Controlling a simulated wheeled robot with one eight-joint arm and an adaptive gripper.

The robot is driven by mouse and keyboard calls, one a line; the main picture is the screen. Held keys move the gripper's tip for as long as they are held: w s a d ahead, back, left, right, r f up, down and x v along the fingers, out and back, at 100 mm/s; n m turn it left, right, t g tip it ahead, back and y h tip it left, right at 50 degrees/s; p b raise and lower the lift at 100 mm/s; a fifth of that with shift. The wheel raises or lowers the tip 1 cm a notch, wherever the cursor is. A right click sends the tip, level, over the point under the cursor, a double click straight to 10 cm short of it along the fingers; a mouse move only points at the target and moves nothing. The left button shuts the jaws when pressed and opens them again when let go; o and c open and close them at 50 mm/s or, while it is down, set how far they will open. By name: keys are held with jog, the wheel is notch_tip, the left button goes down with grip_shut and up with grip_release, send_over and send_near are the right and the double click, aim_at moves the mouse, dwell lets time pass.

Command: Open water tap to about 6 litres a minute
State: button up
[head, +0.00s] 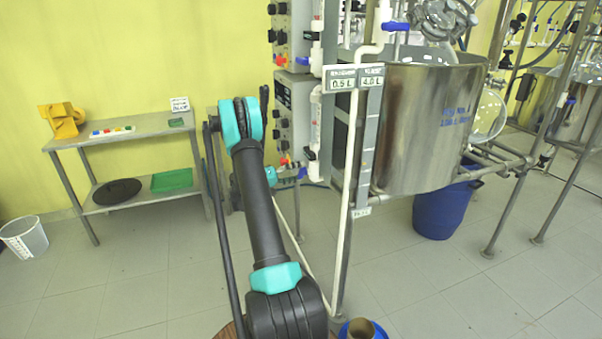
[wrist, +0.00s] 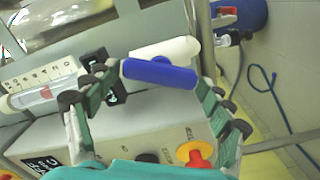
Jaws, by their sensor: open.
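A tap with a blue lever handle (wrist: 160,73) and a white body (wrist: 172,50) shows in the wrist view, beside a clear flow tube (wrist: 32,97) with a printed scale and a red float. My gripper (wrist: 160,84) is open, with one finger on each side of the blue handle. I cannot tell whether either finger touches it. In the head view my gripper (head: 284,173) is at the lower control box, by the blue handle (head: 302,173) below the upright flow tube (head: 314,120). The fingers are too small to make out there.
A control box (wrist: 130,130) with a red and yellow knob (wrist: 197,157) lies close to the fingers. A steel vessel (head: 425,125) and white pipe (head: 350,190) stand right of my arm. A side table (head: 120,138) is at the left. Open floor lies between.

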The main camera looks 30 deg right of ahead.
jog(key=v, duration=1)
jog(key=shift+a, duration=0.25)
jog(key=shift+w, duration=0.15)
jog(key=s+a+f+n+t+y, duration=0.1)
jog(key=s+a+n+t+y, duration=0.7)
jog(key=s+a+y, duration=0.9)
jog(key=s+a, duration=1.3)
jog(key=s, duration=0.1)
jog(key=shift+s+a+y, duration=0.3)
jog(key=shift+s+a, duration=0.05)
jog(key=shift+s, duration=0.05)
jog(key=shift+f, duration=0.1)
dwell(0.3)
